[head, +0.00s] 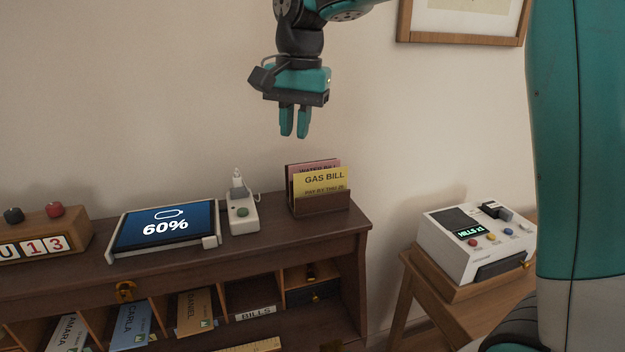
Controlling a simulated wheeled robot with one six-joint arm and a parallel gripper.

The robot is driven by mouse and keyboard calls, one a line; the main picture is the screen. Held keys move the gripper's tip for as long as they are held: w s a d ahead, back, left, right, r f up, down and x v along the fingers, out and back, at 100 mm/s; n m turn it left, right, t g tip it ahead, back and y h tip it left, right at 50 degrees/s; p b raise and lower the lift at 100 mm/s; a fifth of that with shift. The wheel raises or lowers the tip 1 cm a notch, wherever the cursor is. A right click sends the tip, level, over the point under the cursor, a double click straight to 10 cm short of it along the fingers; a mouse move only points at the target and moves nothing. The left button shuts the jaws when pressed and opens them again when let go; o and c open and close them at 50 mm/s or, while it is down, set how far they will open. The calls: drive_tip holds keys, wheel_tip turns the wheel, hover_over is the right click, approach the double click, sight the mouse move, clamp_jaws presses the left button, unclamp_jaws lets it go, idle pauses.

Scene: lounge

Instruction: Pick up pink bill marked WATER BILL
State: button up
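The pink bill marked WATER BILL (318,165) stands in a dark brown holder (321,206) on top of the dark wooden desk. Only its upper strip shows, as the yellow bill marked GAS BILL (323,183) stands in front and hides the rest. A brown edge, perhaps the holder's back, shows behind the pink bill. My gripper (295,130) is above the holder and slightly left of it in the picture, pointing down. It touches nothing. A narrow gap shows between its two fingers, and it is empty.
A wooden block with number tiles (40,238) is further left. A white machine (476,241) stands on a side table at right. Pigeonholes (253,293) lie below the desktop.

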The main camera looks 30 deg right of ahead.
drive_tip(key=w+d+r+m, duration=0.3)
drive_tip(key=w+d+m, duration=0.6)
drive_tip(key=m, duration=0.2)
drive_tip(key=p, duration=0.2)
approach(315, 162)
wheel_tip(315, 162, down, 5)
drive_tip(key=shift+m+g+h, duration=0.3)
drive_tip(key=shift+h, duration=0.1)
drive_tip(key=shift+w+a+f+p, duration=0.15)
drive_tip(key=shift+f+p, duration=0.4)
drive_tip(key=shift+f, duration=0.85)
drive_tip(key=shift+w+a+f+p, duration=0.15)
drive_tip(key=shift+f+p, duration=0.4)
drive_tip(key=shift+f, duration=0.85)
drive_tip(key=shift+s, duration=0.1)
clamp_jaws()
